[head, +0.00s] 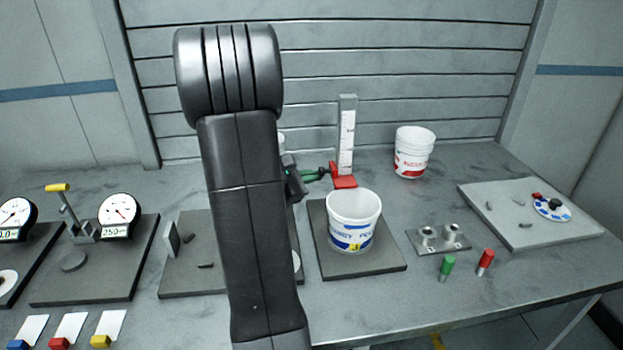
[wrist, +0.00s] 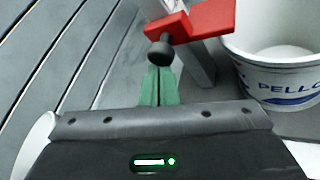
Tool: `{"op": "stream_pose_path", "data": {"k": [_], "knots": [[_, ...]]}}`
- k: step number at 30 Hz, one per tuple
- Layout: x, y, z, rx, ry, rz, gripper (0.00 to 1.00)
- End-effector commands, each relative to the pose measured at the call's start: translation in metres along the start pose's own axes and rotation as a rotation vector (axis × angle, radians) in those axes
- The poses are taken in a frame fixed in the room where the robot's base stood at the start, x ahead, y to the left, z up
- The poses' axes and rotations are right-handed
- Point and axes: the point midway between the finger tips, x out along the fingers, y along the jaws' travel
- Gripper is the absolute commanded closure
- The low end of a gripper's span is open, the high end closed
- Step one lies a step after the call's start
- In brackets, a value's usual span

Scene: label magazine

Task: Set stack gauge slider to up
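The stack gauge (head: 347,130) is an upright grey post with a white marked scale, standing behind the white bucket. Its red slider (head: 343,181) sits low on the post, just above the bucket's rim level in the picture. In the wrist view the red slider (wrist: 207,20) carries a dark round knob (wrist: 160,52). My gripper (head: 322,173) is at the slider's left side. In the wrist view its green fingers (wrist: 160,80) lie together with only a thin line between them, their tips right at the knob. The fingers do not visibly enclose the knob; contact is hard to tell.
A white bucket (head: 353,215) stands on a dark plate (head: 365,268) close in front of the gauge. Another bucket (head: 413,153) stands behind to the right. A two-socket block (head: 438,240), green peg (head: 446,267) and red peg (head: 485,262) are at right. A slatted wall (head: 400,60) rises behind.

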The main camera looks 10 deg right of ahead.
Motion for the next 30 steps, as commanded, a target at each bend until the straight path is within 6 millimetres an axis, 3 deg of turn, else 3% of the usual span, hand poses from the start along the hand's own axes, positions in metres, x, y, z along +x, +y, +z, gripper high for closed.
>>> {"op": "stream_pose_path", "data": {"k": [12,18,24,30], "knots": [[-0.033,0.053,0.092,0.005,-0.002,0.003,1.00],[-0.045,0.073,0.127,0.005,-0.002,0.002,1.00],[-0.051,0.084,0.146,0.002,-0.002,0.001,1.00],[-0.053,0.087,0.151,0.002,-0.002,0.000,1.00]]}}
